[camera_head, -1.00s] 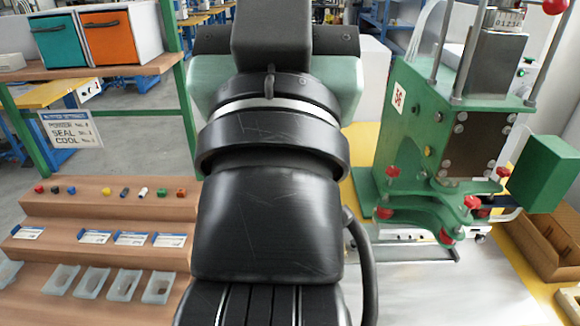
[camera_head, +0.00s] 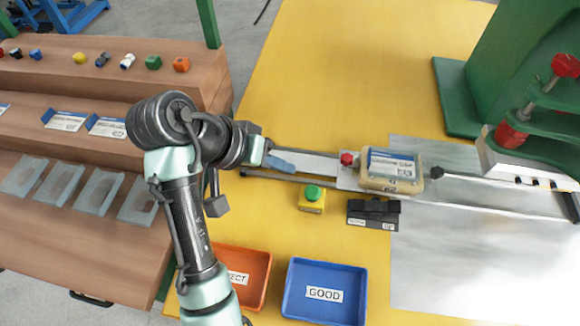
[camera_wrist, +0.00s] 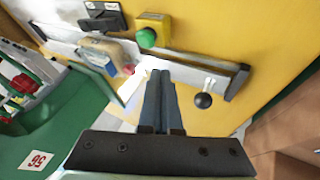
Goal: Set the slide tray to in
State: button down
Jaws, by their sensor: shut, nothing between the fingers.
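The slide tray (camera_head: 346,182) is a pale plate on a long rail. It carries a tan block with a blue-and-white label (camera_head: 392,170) and sits left of the green press, outside it. A red knob (camera_head: 347,158) is at its left edge. In the wrist view, a black ball knob (camera_wrist: 203,100) on a short rod stands by the rail. My gripper (camera_head: 290,163) is over the rail, left of the block. In the wrist view my gripper (camera_wrist: 158,75) is shut and empty, its fingers beside the ball knob. Contact cannot be told.
The green press (camera_head: 500,75) stands at the right. A yellow box with a green button (camera_head: 312,197) and a black switch box (camera_head: 373,213) sit in front of the rail. A blue GOOD tray (camera_head: 323,292) and orange tray (camera_head: 258,272) lie nearer. The yellow table behind is clear.

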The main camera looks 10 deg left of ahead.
aim_at(337, 181)
jog(key=b+x, duration=0.1)
jog(key=x, duration=0.7)
jog(key=shift+s+a, duration=0.1)
jog(key=d, duration=0.2)
jog(key=shift+d+r, duration=0.1)
jog(key=shift+d, duration=0.15)
jog(key=shift+d+b, duration=0.3)
jog(key=shift+d, duration=0.45)
jog(key=shift+d+r, duration=0.1)
jog(key=shift+d+p, duration=0.35)
jog(key=d+p, duration=0.9)
jog(key=d, duration=1.6)
jog(key=shift+d, duration=0.2)
